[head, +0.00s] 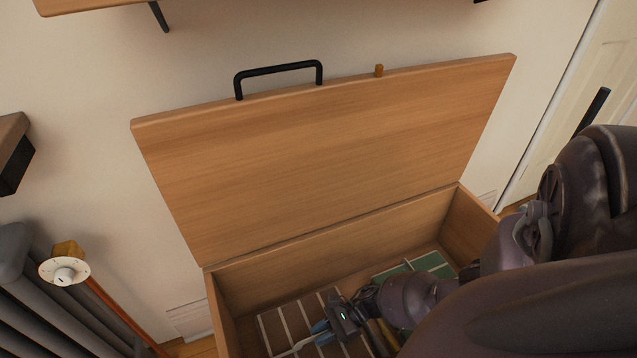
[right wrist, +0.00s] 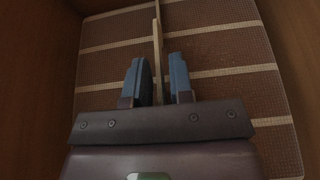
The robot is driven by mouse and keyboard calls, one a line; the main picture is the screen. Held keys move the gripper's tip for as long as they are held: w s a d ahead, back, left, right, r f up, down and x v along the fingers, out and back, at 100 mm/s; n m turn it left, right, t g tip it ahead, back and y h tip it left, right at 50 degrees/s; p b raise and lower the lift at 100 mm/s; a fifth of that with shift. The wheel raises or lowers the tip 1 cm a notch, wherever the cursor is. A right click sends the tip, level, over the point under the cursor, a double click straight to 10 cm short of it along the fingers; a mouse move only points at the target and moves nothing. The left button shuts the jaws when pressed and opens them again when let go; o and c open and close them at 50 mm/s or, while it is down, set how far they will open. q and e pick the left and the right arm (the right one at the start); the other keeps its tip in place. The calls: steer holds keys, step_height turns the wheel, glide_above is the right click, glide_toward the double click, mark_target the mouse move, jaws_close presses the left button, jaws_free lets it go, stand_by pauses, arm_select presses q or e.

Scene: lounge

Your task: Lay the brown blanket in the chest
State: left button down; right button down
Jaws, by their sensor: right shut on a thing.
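The chest (head: 335,245) stands against the wall with its wooden lid (head: 320,150) raised. The brown blanket (head: 272,332), striped with pale lines, lies flat on the chest floor at the left; it also fills the right wrist view (right wrist: 105,65) between the wooden walls. My right gripper (head: 320,333) reaches down into the chest over the blanket. In the right wrist view its blue fingers (right wrist: 160,82) are shut on a thin upright pale ridge of the blanket. My arm hides the front right of the chest. My left gripper is out of view.
A green striped blanket (head: 432,263) lies in the chest at the back right. A grey radiator (head: 50,310) with a dial valve (head: 65,271) stands at the left. A shelf (head: 95,5) hangs above the lid. A door is at the far right.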

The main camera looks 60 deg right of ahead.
steer(key=shift+w+r, duration=0.1)
steer(key=shift+f, duration=0.65)
steer(key=c, duration=1)
jaws_free()
steer(key=shift+r, duration=0.45)
steer(key=shift+s+d+r, duration=0.2)
steer(key=shift+r, duration=0.05)
arm_select(q)
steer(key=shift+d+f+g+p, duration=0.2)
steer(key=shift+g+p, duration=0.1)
steer(key=shift+p, duration=0.45)
arm_select(e)
steer(key=v, duration=1.1)
steer(key=shift+d, duration=0.25)
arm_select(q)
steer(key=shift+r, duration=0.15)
arm_select(e)
steer(key=shift+s+r, duration=0.1)
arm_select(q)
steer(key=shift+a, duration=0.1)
